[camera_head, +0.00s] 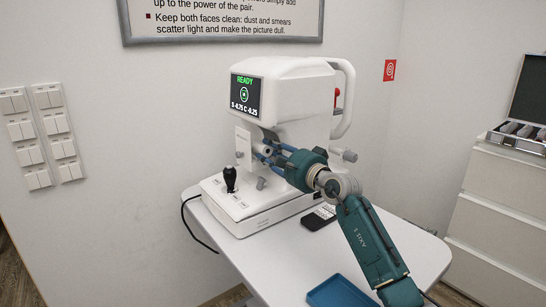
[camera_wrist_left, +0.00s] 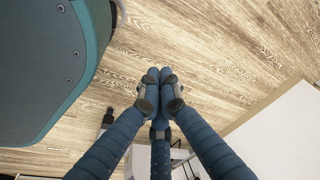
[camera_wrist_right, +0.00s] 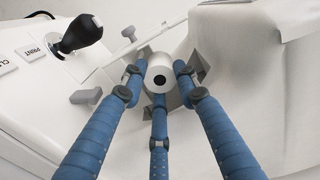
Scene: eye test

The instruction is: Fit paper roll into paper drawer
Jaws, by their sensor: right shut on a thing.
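The eye-test machine (camera_head: 300,95) is white and stands on the table. My right gripper (camera_wrist_right: 160,82) has its blue fingers around the white paper roll (camera_wrist_right: 160,66), which shows its dark core hole toward the wrist. In the head view the right gripper (camera_head: 267,152) is at the machine's front, below the screen. The roll sits at a grey-walled opening that looks like the paper drawer (camera_wrist_right: 182,98); fingers and roll hide its inside, so I cannot tell how deep the roll is. My left gripper (camera_wrist_left: 158,80) is shut and empty above the wooden floor.
A black joystick (camera_head: 230,178) and labelled buttons stand on the machine's base, left of the right gripper. A dark device (camera_head: 319,217) and a blue tray (camera_head: 340,293) lie on the table (camera_head: 272,265). White drawers (camera_head: 500,210) stand at right.

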